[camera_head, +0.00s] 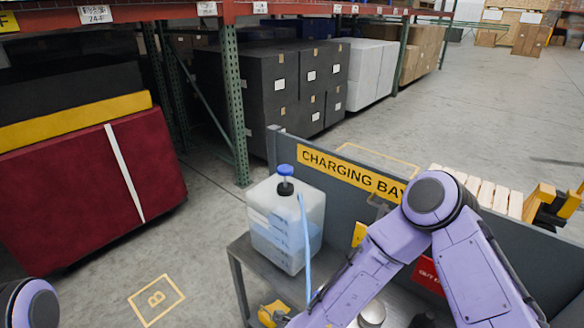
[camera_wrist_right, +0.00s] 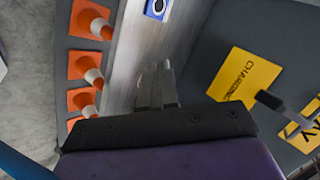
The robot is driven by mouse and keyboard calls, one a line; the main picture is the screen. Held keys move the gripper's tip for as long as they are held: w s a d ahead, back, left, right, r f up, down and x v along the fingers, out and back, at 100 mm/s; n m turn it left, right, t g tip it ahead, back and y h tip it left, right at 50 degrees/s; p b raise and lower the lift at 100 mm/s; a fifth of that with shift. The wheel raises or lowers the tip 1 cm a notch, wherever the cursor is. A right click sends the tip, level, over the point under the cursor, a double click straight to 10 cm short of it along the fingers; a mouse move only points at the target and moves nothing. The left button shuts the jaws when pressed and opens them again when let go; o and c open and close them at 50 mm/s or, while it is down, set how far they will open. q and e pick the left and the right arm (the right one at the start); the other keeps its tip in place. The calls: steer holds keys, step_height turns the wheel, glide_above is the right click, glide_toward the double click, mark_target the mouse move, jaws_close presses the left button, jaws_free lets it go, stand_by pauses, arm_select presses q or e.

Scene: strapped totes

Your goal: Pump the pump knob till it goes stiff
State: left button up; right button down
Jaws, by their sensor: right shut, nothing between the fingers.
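The pump knob (camera_head: 285,170) is a blue cap on a short black neck. It sits on top of a translucent jug (camera_head: 267,232) with pale blue liquid, on a grey cart, in the head view. A light blue hose (camera_head: 306,245) runs down the jug's right side. My right forearm crosses to the right of the jug in the head view, with its hand out of the picture. In the right wrist view my right gripper (camera_wrist_right: 163,68) is shut and empty, over a grey surface. The knob is not clearly seen there. My left gripper is out of view.
A grey panel marked CHARGING BAY (camera_head: 340,170) stands behind the cart (camera_head: 238,252). A yellow item (camera_head: 273,313) lies at the cart's front. Orange cones (camera_wrist_right: 84,67) and a yellow charging sign (camera_wrist_right: 243,76) show in the wrist view. A dark red tote (camera_head: 90,190) stands at left.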

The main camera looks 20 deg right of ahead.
steer(key=s+d+f+n+g, duration=0.1)
steer(key=s+d+f+n, duration=0.2)
steer(key=s+n, duration=0.2)
steer(key=s+d+f+n+g+y, duration=0.1)
steer(key=s+d+f+n, duration=0.1)
steer(key=s+n, duration=0.3)
steer(key=s+d+f+n+g+y, duration=0.1)
steer(key=s+d+f+n, duration=0.2)
steer(key=s+n, duration=0.3)
steer(key=s+f, duration=0.1)
steer(key=s, duration=0.4)
steer(key=shift+d+f, duration=0.35)
